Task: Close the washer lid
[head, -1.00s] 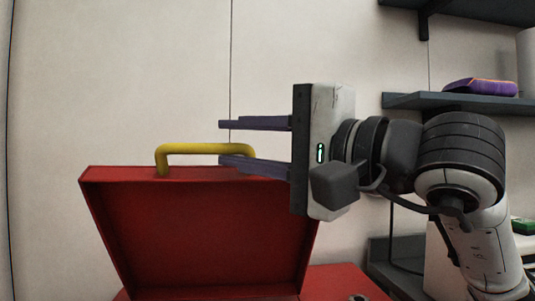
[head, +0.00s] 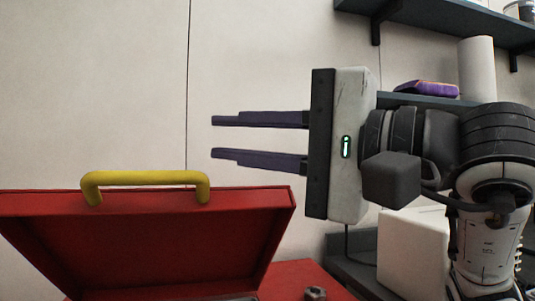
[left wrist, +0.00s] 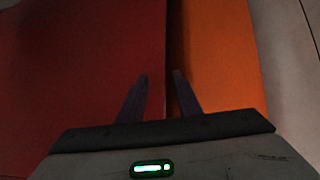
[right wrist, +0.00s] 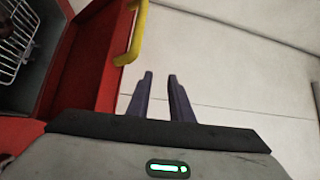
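The red washer lid (head: 150,245) stands raised, with a yellow handle (head: 145,178) on its top edge. The lid (right wrist: 88,65) and handle (right wrist: 134,35) also show at the left of the right wrist view. My right gripper (head: 213,137) is open and empty, its two purple fingers pointing left. It is above and to the right of the handle, apart from it. My left gripper (left wrist: 161,77) shows only in the left wrist view, open with a gap between its fingers. It faces a dark red surface and an orange one; contact cannot be told.
A wire basket (right wrist: 12,42) shows inside the washer. Dark shelves (head: 440,24) hang on the right wall, with a purple item (head: 426,89) and a white cylinder (head: 477,68). A white box (head: 412,250) stands below. The wall space above the lid is clear.

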